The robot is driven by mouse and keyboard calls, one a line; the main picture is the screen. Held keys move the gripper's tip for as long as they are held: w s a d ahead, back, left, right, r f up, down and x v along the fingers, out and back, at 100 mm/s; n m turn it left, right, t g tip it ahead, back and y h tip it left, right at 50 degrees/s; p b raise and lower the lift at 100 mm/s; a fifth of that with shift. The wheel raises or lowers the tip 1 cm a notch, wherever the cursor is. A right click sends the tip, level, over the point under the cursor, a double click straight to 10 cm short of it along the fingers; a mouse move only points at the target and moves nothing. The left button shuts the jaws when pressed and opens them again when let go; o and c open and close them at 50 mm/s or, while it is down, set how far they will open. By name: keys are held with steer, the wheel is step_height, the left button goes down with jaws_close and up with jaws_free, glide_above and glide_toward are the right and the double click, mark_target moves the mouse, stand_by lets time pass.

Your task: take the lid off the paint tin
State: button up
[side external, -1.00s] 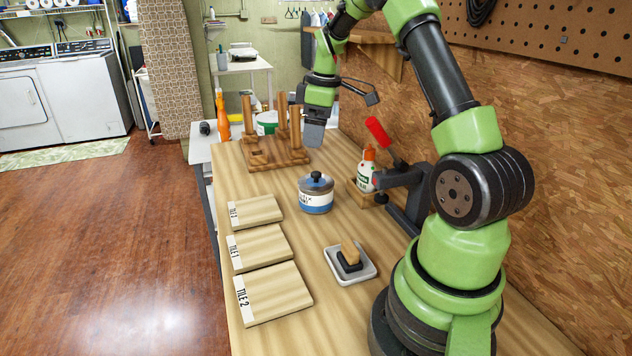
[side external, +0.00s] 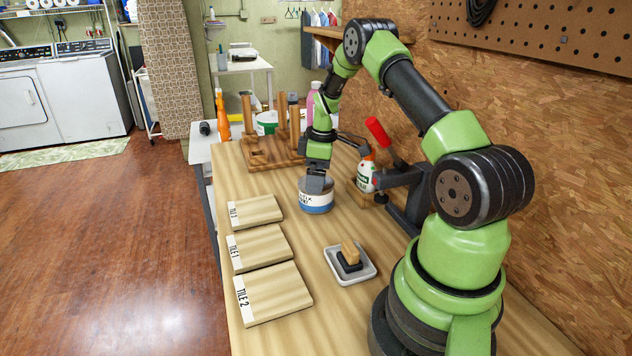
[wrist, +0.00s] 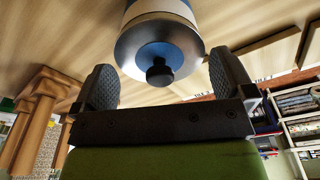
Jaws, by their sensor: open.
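The paint tin (side external: 316,201) stands upright on the workbench, with a white and blue label. In the wrist view its metal lid (wrist: 135,62) with a blue centre and black knob (wrist: 159,73) faces the camera; the lid is on the tin. My gripper (side external: 315,188) is right at the top of the tin in the side view, hiding the knob there. In the wrist view my gripper (wrist: 163,80) is open, with one finger on each side of the knob and clear gaps between.
A glue bottle (side external: 366,176) and a red-handled clamp (side external: 384,140) stand to the right. Tile boards (side external: 262,247) lie front left, a tray with a stamp-like block (side external: 369,272) in front. A wooden peg rack (side external: 273,160) stands behind.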

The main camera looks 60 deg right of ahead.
steer(key=c, duration=0.7)
steer(key=shift+f, duration=0.1)
steer(key=shift+c, duration=0.4)
steer(key=shift+a, duration=0.1)
